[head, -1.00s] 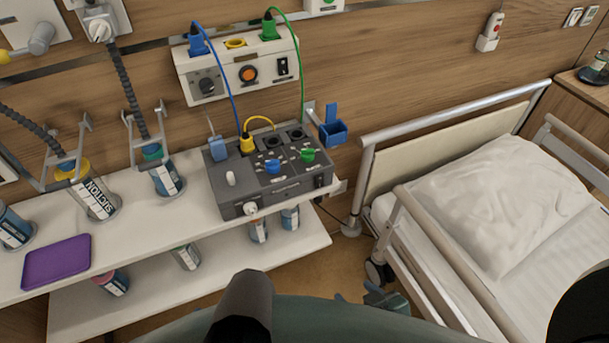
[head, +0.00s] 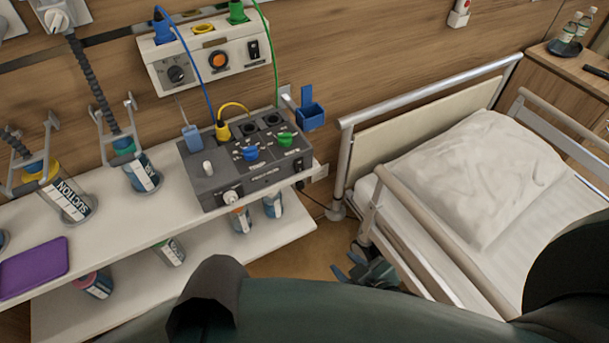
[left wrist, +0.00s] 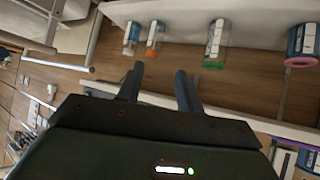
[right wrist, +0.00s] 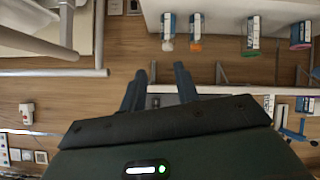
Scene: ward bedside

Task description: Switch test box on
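The test box (head: 216,186) is a dark grey box standing on the upper white shelf in the head view. Its top has a blue knob (head: 251,153), a green knob (head: 285,139), a yellow plug (head: 222,130) and a small white lever (head: 208,168). A white round connector (head: 231,197) is on its front. My right gripper (head: 347,266) is low, in front of the shelf and beside the bed, apart from the box. It is open and empty in the right wrist view (right wrist: 158,78). My left gripper (left wrist: 160,75) is open and empty in the left wrist view; its fingers are not seen in the head view.
A wall panel (head: 209,71) with blue and green plugs is above the box, with cables hanging down. A blue holder (head: 311,117) is right of the box. Suction bottles (head: 66,199) and a purple tray (head: 33,267) are at left. The bed (head: 440,190) with rails stands at right.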

